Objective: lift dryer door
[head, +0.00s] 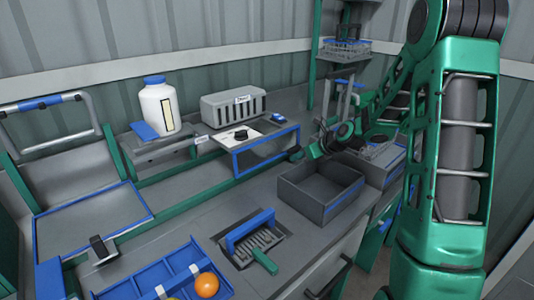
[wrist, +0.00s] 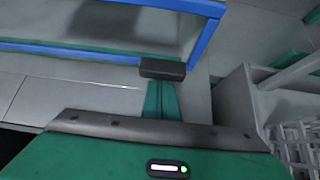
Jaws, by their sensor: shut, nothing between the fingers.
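The dryer door looks to be the blue-framed panel with a dark window (head: 267,153), below the grey slotted box. It appears closed. Its blue frame (wrist: 205,40) also crosses the top of the wrist view. My gripper (head: 295,154) is at the door's lower right corner, reaching in from the right. In the wrist view my gripper (wrist: 162,70) is shut and empty, its dark tip just inside the frame's corner in the picture. I cannot tell whether it touches the frame.
A grey slotted box (head: 233,108) and a white bottle with a blue cap (head: 158,105) stand behind. An open dark bin (head: 318,192) sits in front of my gripper.

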